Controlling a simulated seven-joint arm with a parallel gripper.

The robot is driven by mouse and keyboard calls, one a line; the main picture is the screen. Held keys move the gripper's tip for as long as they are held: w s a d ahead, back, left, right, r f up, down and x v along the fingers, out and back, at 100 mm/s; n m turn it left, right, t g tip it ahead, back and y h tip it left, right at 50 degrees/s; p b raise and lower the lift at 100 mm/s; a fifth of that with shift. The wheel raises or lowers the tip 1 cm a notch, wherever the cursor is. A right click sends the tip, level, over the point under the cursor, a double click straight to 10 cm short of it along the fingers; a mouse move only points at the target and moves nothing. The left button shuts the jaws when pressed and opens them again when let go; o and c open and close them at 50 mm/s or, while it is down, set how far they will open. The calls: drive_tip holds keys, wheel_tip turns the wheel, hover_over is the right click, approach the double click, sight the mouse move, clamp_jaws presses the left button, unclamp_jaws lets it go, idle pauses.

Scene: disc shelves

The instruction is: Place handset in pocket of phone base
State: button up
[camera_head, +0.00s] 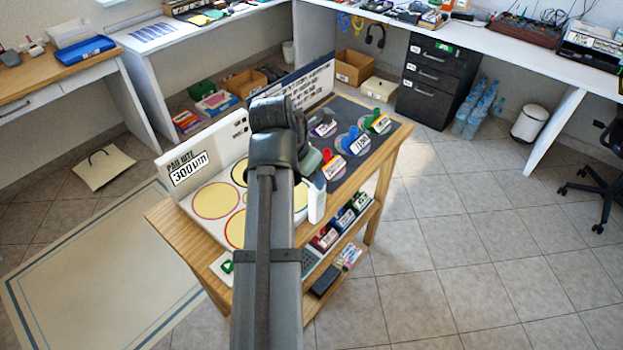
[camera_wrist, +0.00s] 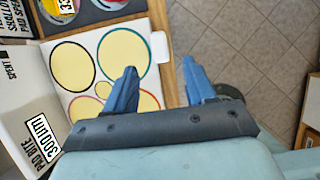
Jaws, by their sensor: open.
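My gripper (camera_wrist: 158,78) shows in the wrist view with its two blue fingers apart and nothing between them. It hangs above the right edge of a white board with coloured circles. In the head view my arm hides most of the gripper. A dark, flat, oblong thing (camera_head: 325,281) lies on the cart's lower shelf in the head view and may be the handset. A grey-green piece with a keypad-like face (camera_head: 311,263) sits just behind it, partly hidden by my arm, and may be the phone base. No pocket is clear to see. Neither piece is identifiable in the wrist view.
The wooden cart (camera_head: 386,178) carries the white board (camera_head: 203,180) with yellow discs and a dark mat (camera_head: 385,143) with several coloured-handled tools. Small labelled boxes (camera_head: 343,217) stand on the middle shelf. The tiled floor right of the cart is clear.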

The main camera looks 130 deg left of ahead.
drive_tip(key=shift+d+r, duration=0.2)
drive_tip(key=shift+r, duration=0.3)
